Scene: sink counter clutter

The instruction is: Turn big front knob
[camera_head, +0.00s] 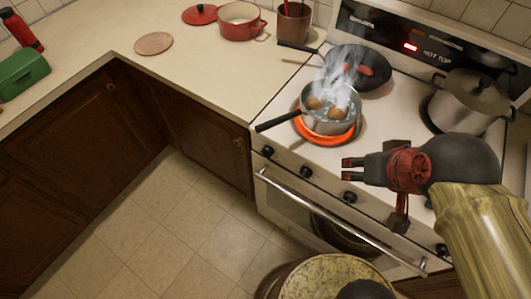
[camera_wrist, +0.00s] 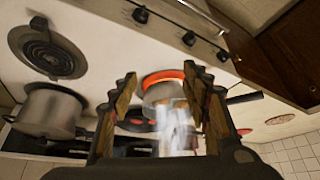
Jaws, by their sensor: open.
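A row of dark knobs runs along the stove's front panel. In the head view, one knob (camera_head: 267,151) is at the left end, another (camera_head: 306,172) is beside it, and a third (camera_head: 350,197) is near the middle. A further knob (camera_head: 442,250) is at the right. I cannot tell which one is the big front knob. My gripper (camera_head: 347,170) is open and empty, above the front edge of the stove, apart from the knobs. In the wrist view, its fingers (camera_wrist: 160,84) are spread, with knobs (camera_wrist: 190,38) beyond them.
A steaming pot (camera_head: 331,122) of eggs sits on a glowing burner, its handle pointing left. A frying pan (camera_head: 358,72) and a big lidded pot (camera_head: 470,100) stand behind. The oven handle (camera_head: 325,220) runs below the knobs. An empty coil burner (camera_wrist: 48,52) shows in the wrist view.

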